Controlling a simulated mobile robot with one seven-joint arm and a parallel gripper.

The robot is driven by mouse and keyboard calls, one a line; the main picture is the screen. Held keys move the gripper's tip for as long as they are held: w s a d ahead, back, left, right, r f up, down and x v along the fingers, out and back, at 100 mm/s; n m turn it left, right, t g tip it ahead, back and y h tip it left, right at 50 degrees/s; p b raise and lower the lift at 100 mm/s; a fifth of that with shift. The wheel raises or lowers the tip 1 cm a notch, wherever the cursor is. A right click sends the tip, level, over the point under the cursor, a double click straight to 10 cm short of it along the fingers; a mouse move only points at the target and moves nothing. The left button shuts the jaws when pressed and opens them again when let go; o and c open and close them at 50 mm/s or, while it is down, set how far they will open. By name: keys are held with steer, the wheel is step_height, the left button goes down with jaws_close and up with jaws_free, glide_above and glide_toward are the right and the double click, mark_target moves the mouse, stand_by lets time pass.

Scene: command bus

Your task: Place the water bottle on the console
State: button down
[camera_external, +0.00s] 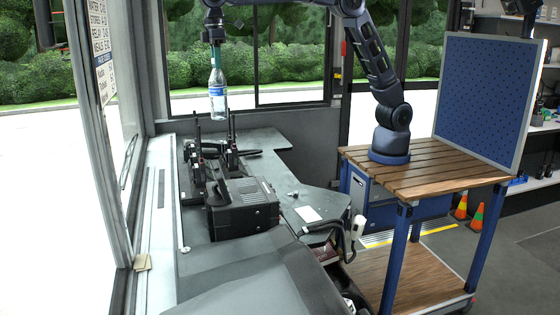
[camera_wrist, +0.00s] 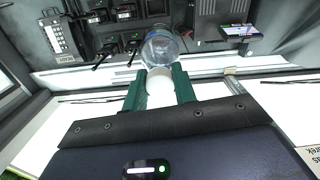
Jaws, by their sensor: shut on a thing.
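The water bottle (camera_external: 218,92) is clear with a blue label and hangs upright below my gripper (camera_external: 216,58) in the external view. My gripper is shut on its upper end. In the wrist view the green fingers of my gripper (camera_wrist: 160,90) hold the bottle (camera_wrist: 160,47), seen from above. The console (camera_external: 290,187) is a dark grey surface below, under the windows. The bottle is in the air, clear of the console and of the radios in the external view.
Several handheld radios (camera_external: 196,165) with upright antennas stand on the console's left part. A black boxy device (camera_external: 242,207) sits in front of them. A white card (camera_external: 308,214) and a corded handset (camera_external: 357,228) are to the right. The console's back right part is mostly bare.

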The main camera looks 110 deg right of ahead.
steer(key=d+m, duration=0.3)
steer(key=d, duration=1.5)
steer(key=s+d+m, duration=0.2)
steer(key=s+d, duration=0.4)
steer(key=d, duration=0.7)
steer(key=s+d+m, duration=0.3)
steer(key=s+d, duration=0.3)
steer(key=d, duration=0.6)
steer(key=s+d+m, duration=0.2)
steer(key=s+d, duration=0.3)
steer(key=d, duration=0.8)
step_height(320, 180, down, 30)
steer(key=shift+s, duration=0.2)
steer(key=shift+f, duration=0.15)
steer(key=c, duration=1.5)
jaws_free()
steer(key=shift+f, duration=0.1)
steer(key=o, duration=0.4)
